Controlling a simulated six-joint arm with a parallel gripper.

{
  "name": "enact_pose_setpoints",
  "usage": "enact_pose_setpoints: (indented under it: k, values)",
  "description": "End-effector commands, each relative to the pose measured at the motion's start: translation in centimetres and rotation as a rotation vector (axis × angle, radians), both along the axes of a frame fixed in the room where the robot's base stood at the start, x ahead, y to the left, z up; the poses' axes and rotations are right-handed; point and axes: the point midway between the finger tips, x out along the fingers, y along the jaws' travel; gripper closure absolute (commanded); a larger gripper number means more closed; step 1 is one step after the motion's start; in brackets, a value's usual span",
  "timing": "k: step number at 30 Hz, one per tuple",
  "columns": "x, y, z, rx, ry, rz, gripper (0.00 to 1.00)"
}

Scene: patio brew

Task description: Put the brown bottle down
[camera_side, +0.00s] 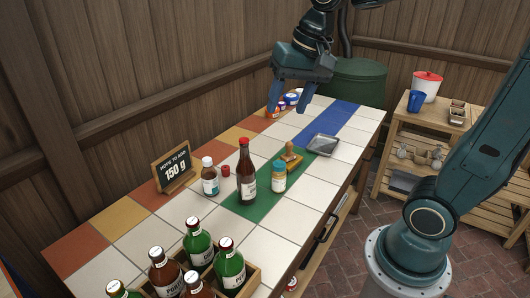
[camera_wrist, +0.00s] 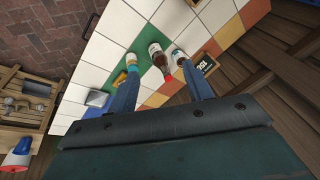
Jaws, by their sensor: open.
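A tall brown bottle (camera_side: 246,182) with a red cap stands upright on the green tile strip (camera_side: 266,204) of the counter. In the wrist view the brown bottle (camera_wrist: 155,49) shows from above, between and beyond my fingertips. My gripper (camera_side: 289,111) is open and empty, high above the counter and well clear of the bottle. Both fingers of my gripper (camera_wrist: 160,66) show spread apart in the wrist view, with nothing between them.
A white-capped bottle (camera_side: 209,182), red cap (camera_side: 226,171), blue-capped jar (camera_side: 278,181) and wooden-handled stamp (camera_side: 291,157) stand close around it. A chalkboard sign (camera_side: 173,169) is left; a grey tray (camera_side: 322,145) is right. A bottle crate (camera_side: 252,281) stands in front.

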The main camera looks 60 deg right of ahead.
Motion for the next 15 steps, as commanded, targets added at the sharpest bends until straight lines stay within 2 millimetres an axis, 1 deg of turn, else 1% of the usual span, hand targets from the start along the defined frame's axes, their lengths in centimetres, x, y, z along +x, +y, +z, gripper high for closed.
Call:
enact_pose_setpoints:
  k: [1,6,12,15]
  values:
    - [-1.3,0.4,0.0,-0.019,-0.022,0.049,0.49]
    - [-4.9,1.0,-0.4,-0.092,-0.083,0.209,0.49]
    - [-8.8,1.2,-1.7,-0.184,-0.151,0.388,0.49]
    - [-10.3,1.3,-2.4,-0.225,-0.176,0.463,0.49]
